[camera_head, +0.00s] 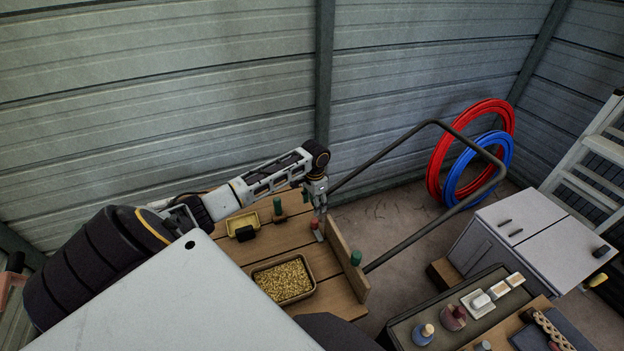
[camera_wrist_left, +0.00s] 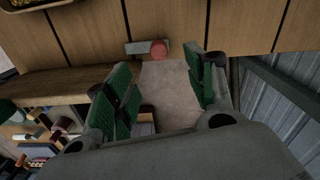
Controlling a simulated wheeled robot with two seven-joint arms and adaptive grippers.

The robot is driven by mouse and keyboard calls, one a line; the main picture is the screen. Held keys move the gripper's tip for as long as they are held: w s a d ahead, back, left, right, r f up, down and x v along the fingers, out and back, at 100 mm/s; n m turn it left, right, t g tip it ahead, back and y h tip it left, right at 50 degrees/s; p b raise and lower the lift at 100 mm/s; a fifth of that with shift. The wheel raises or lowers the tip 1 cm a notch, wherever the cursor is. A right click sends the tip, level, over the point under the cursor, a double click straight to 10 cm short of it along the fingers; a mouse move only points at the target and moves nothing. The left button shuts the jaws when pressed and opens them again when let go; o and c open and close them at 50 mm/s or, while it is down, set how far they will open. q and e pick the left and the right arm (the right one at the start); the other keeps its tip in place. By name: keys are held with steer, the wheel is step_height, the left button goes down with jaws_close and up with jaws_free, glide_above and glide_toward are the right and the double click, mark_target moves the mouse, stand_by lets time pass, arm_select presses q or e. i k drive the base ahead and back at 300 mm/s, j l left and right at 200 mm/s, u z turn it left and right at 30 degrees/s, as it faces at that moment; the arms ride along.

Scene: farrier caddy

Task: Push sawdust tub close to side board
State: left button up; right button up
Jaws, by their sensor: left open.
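The sawdust tub (camera_head: 300,298), a shallow tan tray filled with yellowish sawdust, sits on the wooden plank top (camera_head: 232,252). A strip of plank shows between it and the side board (camera_head: 346,262), the upright board on the right edge. A corner of the tub (camera_wrist_left: 30,8) shows at the top left of the left wrist view. My left gripper (camera_head: 318,207) points down beyond the tub, near the board's far end. In the wrist view its green-padded fingers (camera_wrist_left: 160,88) are apart with nothing held between them. My right gripper is not seen.
A red-topped grey item (camera_wrist_left: 158,48) lies near my left fingers. A small yellow tray (camera_head: 242,218) sits farther back. A bent metal handle (camera_head: 440,122) rises to the right.

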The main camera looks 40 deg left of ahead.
mark_target(289, 280)
steer(key=k+l, duration=0.25)
steer(key=k, duration=0.2)
steer(key=k+l, duration=0.2)
steer(key=k, duration=0.3)
steer(key=k+l, duration=0.25)
steer(key=k, duration=0.2)
steer(key=k+l, duration=0.25)
steer(key=k, duration=0.25)
